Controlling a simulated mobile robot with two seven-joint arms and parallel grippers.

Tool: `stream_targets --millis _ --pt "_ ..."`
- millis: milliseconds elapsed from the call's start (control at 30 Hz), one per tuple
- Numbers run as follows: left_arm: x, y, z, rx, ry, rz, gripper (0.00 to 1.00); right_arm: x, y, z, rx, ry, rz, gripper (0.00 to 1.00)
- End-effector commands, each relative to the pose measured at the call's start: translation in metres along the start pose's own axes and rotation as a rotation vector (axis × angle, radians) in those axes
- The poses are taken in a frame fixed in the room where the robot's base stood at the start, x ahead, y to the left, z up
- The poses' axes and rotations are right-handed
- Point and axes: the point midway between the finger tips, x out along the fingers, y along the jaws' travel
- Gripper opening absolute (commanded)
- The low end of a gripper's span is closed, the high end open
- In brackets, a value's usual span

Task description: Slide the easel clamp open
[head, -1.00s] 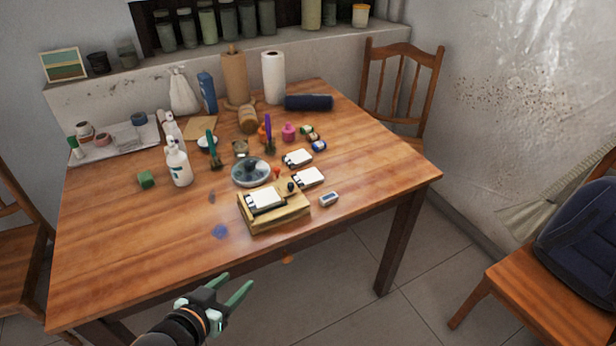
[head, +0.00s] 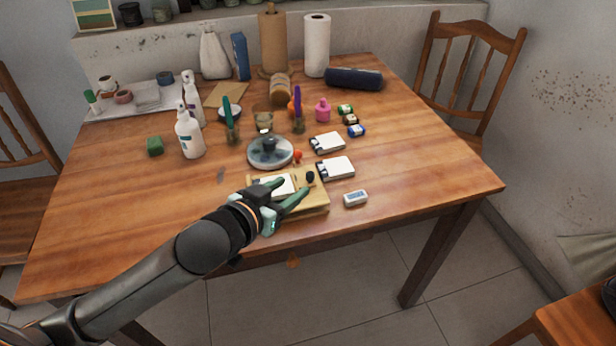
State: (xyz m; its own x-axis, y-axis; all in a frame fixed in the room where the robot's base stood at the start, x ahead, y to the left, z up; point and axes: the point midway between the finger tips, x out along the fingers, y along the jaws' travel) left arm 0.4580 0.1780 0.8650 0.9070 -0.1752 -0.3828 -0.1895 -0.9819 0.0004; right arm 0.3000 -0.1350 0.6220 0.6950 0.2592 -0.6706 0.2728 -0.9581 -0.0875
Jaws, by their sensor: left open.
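A small wooden table easel (head: 318,205) sits near the front edge of the table. A white panel (head: 276,183) rests on it, partly hidden by my gripper. A small dark knob (head: 310,176) shows at its right; I cannot tell for sure whether it is part of the clamp. My left gripper (head: 295,190) is open, with its green fingers over the easel's front and pointing right, close to the knob. Whether the fingers touch the easel is not clear. My right gripper is not in view.
Two white panels (head: 337,168) lie behind and right of the easel, and a small white device (head: 355,198) lies to its right. A round lidded dish (head: 270,152) stands just behind. White bottles (head: 190,138) stand back left. The front left tabletop (head: 120,220) is clear.

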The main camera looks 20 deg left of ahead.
Motion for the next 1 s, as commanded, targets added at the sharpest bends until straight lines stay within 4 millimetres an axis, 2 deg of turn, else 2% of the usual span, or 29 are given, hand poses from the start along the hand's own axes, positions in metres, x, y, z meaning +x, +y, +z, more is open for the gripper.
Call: stream_targets --millis 33,200,400,567,833,867,1000 --pt "0.012 0.000 0.000 0.000 0.003 -0.001 0.53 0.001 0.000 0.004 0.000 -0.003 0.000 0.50" --pt "0.045 0.000 0.000 0.000 0.002 0.000 0.53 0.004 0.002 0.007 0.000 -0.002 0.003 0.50" --pt "0.070 0.001 0.001 0.000 0.000 0.001 0.53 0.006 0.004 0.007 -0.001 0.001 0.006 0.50" --pt "0.079 0.000 0.000 0.001 0.000 0.001 0.53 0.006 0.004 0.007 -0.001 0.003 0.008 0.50" --pt "0.080 0.001 0.000 0.001 0.000 0.001 0.53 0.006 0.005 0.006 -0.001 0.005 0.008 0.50" --pt "0.080 0.001 0.000 0.001 0.000 0.001 0.52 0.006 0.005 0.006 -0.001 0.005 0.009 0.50" --pt "0.079 0.000 0.000 0.001 0.000 0.001 0.36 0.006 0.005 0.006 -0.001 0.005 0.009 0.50"
